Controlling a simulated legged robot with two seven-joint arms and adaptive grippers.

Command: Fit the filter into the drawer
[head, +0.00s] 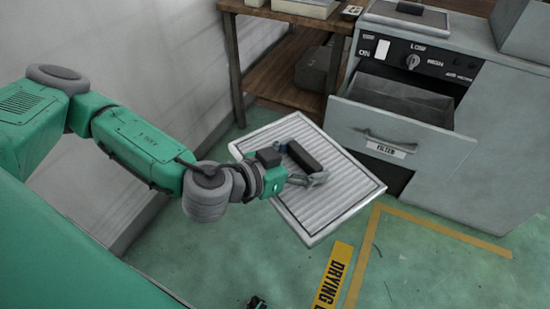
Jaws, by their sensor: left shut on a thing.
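The filter (340,196) is a flat, square, pleated panel with a pale frame and a dark bar handle (305,157) on its face. My left gripper (318,179) is shut on the filter at its handle and holds it tilted in front of the machine. The drawer (398,128) is pulled out of the grey machine, and the part of its inside that shows looks empty. Its front has a handle and a label. The filter is apart from the drawer, to its left in the picture.
The grey machine (490,130) has a control panel (415,60) with a knob above the drawer. A wooden shelf table (232,60) stands to its left against the white wall.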

